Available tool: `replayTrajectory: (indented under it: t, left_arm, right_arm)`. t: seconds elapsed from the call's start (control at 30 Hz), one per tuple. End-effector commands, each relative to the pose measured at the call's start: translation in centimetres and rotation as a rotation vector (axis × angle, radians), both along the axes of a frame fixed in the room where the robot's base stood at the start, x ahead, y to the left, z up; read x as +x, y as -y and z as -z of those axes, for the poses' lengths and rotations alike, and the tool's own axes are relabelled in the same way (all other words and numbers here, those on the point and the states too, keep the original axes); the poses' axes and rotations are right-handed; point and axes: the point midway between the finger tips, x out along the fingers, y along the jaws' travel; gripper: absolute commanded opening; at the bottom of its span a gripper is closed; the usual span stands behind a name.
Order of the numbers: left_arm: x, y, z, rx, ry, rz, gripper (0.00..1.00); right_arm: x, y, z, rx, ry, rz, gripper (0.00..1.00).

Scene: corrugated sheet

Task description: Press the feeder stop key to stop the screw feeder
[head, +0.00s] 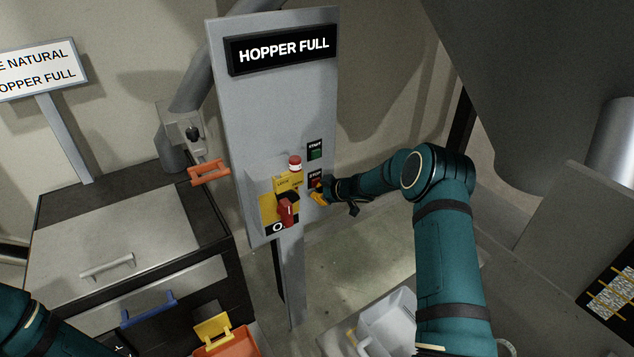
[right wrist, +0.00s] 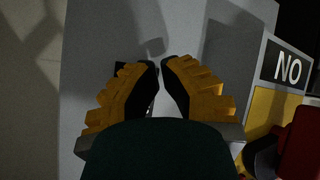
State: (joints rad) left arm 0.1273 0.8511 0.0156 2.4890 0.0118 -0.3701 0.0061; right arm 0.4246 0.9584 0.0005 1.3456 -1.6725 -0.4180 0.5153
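The grey control panel (head: 270,110) stands upright in the middle of the head view. Its STOP plate (head: 315,175) has a red key (head: 315,183) under the lettering, partly covered by my right gripper (head: 317,193). In the right wrist view the right gripper (right wrist: 161,64) has its fingertips almost together, with a thin gap and nothing seen between them. It is close in front of the panel at the STOP plate; contact with the key cannot be told. A dark plate edge shows behind the left finger. The left gripper is out of view; only my left arm shows.
The green START key (head: 314,154) is just above. The sign (head: 284,50) reads HOPPER FULL. A drawer cabinet (head: 130,240) stands left, a grey hopper (head: 530,80) right.

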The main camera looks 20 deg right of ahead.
Motion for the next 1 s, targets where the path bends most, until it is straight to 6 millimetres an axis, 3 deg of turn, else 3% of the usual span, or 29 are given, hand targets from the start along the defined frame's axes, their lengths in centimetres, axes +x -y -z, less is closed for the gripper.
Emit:
replayTrajectory:
  t: [1.0]
  left_arm:
    - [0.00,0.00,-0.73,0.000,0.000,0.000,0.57]
  right_arm:
    - [0.57,-0.03,0.05,0.000,-0.001,0.001,0.00]
